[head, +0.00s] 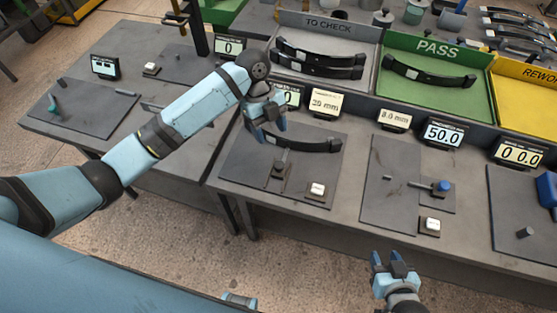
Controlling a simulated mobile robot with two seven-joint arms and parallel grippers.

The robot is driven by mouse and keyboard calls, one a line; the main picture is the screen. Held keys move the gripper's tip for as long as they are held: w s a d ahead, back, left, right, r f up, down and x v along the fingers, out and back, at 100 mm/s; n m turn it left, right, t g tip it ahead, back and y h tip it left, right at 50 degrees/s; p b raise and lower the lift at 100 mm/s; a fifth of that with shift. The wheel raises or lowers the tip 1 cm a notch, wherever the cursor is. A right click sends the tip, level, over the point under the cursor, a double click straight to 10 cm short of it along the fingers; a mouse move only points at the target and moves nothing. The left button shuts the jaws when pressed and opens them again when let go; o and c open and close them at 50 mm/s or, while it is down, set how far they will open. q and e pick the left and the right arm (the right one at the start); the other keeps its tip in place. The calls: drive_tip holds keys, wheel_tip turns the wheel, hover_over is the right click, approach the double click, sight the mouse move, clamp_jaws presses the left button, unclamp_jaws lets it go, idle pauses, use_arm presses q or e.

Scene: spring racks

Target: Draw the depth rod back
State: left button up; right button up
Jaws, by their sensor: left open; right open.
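A short rod with a blue knob (443,186) lies on the grey plate (392,205) in front of the 50.0 display (444,134); it looks like the depth rod, though no label confirms this. My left gripper (267,130) is open above the left fixture plate, well to the left of the rod. A dark curved spring (315,145) lies on that plate beside the gripper; I cannot tell whether they touch. My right gripper (390,258) is open and empty in front of the table's edge, below and left of the blue knob.
White buttons (316,190) and (429,225) sit near the front edge. Behind stand a grey TO CHECK tray (327,28) with springs, a green PASS tray (400,104) with one spring, and a yellow REWORK tray (520,112). Another blue-handled fixture (547,190) stands at right.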

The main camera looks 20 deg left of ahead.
sight(279, 165)
use_arm(q)
drive_tip(key=shift+m, duration=0.7)
drive_tip(key=x, duration=0.4)
drive_tip(key=p+x, duration=0.1)
drive_tip(key=x, duration=0.2)
drive_tip(key=w+p+x, duration=0.1)
drive_tip(key=x, duration=0.3)
drive_tip(key=shift+s+a+f, duration=0.1)
drive_tip(key=shift+f, duration=0.45)
drive_tip(key=shift+c, duration=0.3)
clamp_jaws()
